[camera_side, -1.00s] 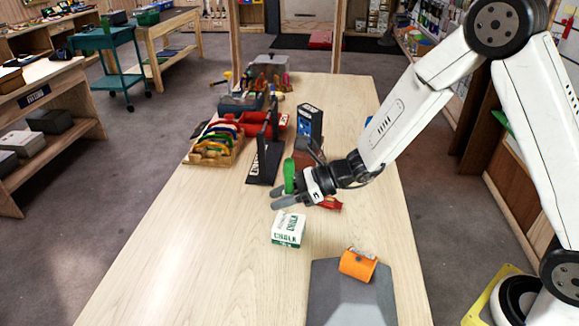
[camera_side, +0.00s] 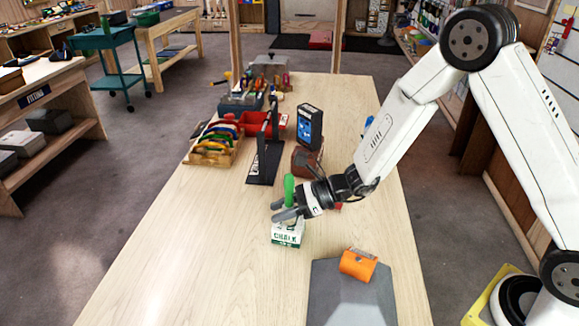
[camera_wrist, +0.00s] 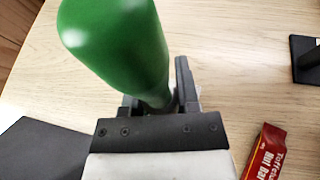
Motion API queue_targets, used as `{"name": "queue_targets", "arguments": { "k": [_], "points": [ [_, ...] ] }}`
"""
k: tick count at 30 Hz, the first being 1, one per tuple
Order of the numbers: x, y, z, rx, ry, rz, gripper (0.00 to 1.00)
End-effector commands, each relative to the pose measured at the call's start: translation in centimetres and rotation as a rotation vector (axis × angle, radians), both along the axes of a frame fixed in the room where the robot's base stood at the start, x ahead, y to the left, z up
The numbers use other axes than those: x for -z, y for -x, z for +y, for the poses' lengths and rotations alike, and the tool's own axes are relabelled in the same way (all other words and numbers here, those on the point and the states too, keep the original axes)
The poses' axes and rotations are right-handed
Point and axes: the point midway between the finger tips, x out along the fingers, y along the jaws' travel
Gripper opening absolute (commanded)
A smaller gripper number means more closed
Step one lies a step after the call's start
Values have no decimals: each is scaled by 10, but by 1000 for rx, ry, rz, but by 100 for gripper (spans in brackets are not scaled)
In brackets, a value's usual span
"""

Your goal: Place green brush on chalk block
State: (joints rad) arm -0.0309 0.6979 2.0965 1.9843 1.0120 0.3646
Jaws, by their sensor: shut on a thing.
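The green brush (camera_side: 289,188) stands roughly upright in my gripper (camera_side: 278,211), its green handle pointing up. In the wrist view the green brush (camera_wrist: 125,45) fills the upper left, and my gripper (camera_wrist: 160,100) is shut on it. The brush's lower end is hidden by the fingers. The white chalk block (camera_side: 288,236) with green lettering sits on the table just below my gripper. The gripper overlaps its top in the side view; I cannot tell whether the brush touches it.
An orange roll (camera_side: 358,264) lies on a grey slab (camera_side: 350,295) at the front right. A red bar packet (camera_wrist: 265,152) lies on the table at right in the wrist view. A black stand (camera_side: 265,160) and a rack of colourful gear (camera_side: 213,148) are behind. The table's left front is clear.

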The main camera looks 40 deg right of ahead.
Motion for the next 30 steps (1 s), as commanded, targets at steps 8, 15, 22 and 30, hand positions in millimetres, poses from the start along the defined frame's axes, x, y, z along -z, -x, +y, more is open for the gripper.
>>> {"name": "queue_targets", "arguments": {
  "k": [8, 15, 22, 30],
  "points": [
    [2, 0, 0, 0, 0, 0, 75],
    [2, 0, 0, 0, 0, 0, 75],
    [-2, 1, -2, 1, 0, 0, 75],
    [-14, 15, -27, 4, 0, 0, 75]
  ]
}}
